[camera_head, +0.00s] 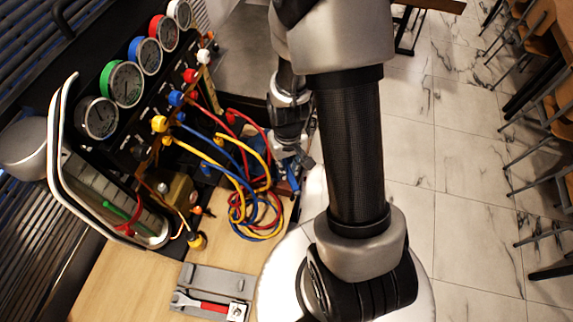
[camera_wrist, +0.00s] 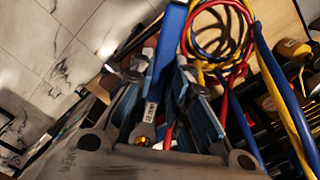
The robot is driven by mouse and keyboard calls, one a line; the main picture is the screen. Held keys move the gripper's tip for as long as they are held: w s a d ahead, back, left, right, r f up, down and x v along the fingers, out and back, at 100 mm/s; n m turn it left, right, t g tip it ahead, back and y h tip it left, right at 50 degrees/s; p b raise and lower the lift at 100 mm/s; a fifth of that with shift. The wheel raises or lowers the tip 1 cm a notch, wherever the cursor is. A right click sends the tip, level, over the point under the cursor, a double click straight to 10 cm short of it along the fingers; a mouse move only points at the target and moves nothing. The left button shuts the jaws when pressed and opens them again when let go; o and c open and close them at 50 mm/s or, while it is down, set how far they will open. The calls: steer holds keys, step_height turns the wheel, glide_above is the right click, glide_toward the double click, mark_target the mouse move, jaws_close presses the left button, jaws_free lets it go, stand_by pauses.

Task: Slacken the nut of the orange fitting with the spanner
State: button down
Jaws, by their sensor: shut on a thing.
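My gripper (camera_head: 290,160) is over the right edge of the bench, beside the coiled hoses. In the wrist view, my gripper (camera_wrist: 160,72) is shut on a blue-handled spanner (camera_wrist: 168,45). The spanner's silver shank (camera_wrist: 150,113) with lettering runs between the fingers toward the palm. Part of the blue handle (camera_head: 293,180) shows below the gripper in the head view. A small orange piece (camera_head: 197,210), perhaps the orange fitting, is at the rig's lower front beside a brass-coloured block (camera_head: 176,190). Its nut is too small to make out.
A red-handled spanner (camera_head: 208,306) lies in a grey tray (camera_head: 215,279) on the bench. Red, blue and yellow hoses (camera_head: 255,205) loop from the rig near my gripper. Gauges (camera_head: 125,83) line the back. Bare wood (camera_head: 130,285) is clear left of the tray.

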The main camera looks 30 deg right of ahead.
steer(key=shift+d+n, duration=1.1)
steer(key=shift+d, duration=0.15)
steer(key=shift+d+n, duration=0.7)
steer(key=shift+n, duration=0.1)
steer(key=shift+w+d+n+b, duration=0.2)
steer(key=shift+d+n, duration=0.45)
steer(key=shift+d, duration=0.05)
steer(key=shift+w+d+n+b, duration=0.15)
steer(key=shift+d+n+b, duration=0.05)
steer(key=shift+d+n, duration=0.5)
stand_by(1.0)
steer(key=shift+w+d+n, duration=0.5)
steer(key=shift+d+n, duration=0.2)
steer(key=shift+n, duration=0.05)
stand_by(1.0)
steer(key=shift+s+a+m, duration=0.45)
steer(key=shift+a+m, duration=0.4)
steer(key=shift+m, duration=0.05)
steer(key=shift+s+d, duration=0.1)
steer(key=shift+s, duration=0.05)
stand_by(0.4)
